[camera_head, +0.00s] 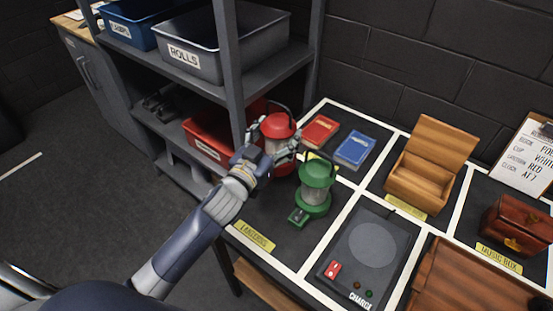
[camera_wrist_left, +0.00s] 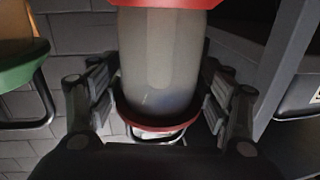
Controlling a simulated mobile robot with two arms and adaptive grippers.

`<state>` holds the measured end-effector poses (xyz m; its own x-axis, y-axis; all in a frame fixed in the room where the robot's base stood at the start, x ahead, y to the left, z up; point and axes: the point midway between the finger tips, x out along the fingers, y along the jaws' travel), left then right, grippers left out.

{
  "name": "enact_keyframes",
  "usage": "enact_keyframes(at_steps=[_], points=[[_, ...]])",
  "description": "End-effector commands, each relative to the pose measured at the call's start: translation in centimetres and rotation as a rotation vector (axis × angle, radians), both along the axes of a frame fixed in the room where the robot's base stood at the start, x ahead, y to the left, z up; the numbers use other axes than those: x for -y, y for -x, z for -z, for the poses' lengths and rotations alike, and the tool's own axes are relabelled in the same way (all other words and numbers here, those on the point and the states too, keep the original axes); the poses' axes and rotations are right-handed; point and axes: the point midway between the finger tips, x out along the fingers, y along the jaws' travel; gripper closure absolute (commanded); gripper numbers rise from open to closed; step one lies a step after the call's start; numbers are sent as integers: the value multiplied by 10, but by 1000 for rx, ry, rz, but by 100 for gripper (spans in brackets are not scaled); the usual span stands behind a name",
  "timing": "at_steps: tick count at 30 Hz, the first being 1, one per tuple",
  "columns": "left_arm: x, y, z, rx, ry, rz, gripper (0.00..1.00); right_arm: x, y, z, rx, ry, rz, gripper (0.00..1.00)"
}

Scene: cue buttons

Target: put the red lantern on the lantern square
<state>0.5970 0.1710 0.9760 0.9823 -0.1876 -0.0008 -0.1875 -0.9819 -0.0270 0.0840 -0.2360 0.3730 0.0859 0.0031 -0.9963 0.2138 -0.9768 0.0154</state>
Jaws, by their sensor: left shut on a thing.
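The red lantern (camera_head: 279,127) has a red cap, a clear globe and a dark handle. My left gripper (camera_head: 268,157) is shut on it. The lantern square (camera_head: 272,215) is dark, white-edged, with a yellow label (camera_head: 252,236). A green lantern (camera_head: 316,180) stands at its right side.
A shelf post (camera_head: 230,70) rises close left of the gripper. Red (camera_head: 321,131) and blue (camera_head: 355,149) books lie behind the lanterns. A charger pad (camera_head: 372,243), an open wooden box (camera_head: 425,170) and a clipboard (camera_head: 527,157) are to the right.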

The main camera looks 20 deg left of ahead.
Motion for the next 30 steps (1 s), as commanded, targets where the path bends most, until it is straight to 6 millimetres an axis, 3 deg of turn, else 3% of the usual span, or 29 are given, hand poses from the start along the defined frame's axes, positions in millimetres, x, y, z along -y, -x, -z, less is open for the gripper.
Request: enact_keyframes(at_steps=[6, 15, 27, 28, 30], points=[[0, 0, 20, 7, 2, 1, 93, -8, -2, 2, 4, -10, 1, 60], [1, 0, 54, 7, 2, 2, 93, -5, -4, 6, 8, -7, 0, 60], [1, 0, 59, 8, 1, 3, 93, 2, -5, 9, 7, 3, 1, 60], [1, 0, 60, 3, 1, 2, 21, 2, -4, 8, 7, 3, 1, 60], [1, 1, 60, 2, 0, 2, 8, 2, -4, 7, 7, 3, 1, 60]])
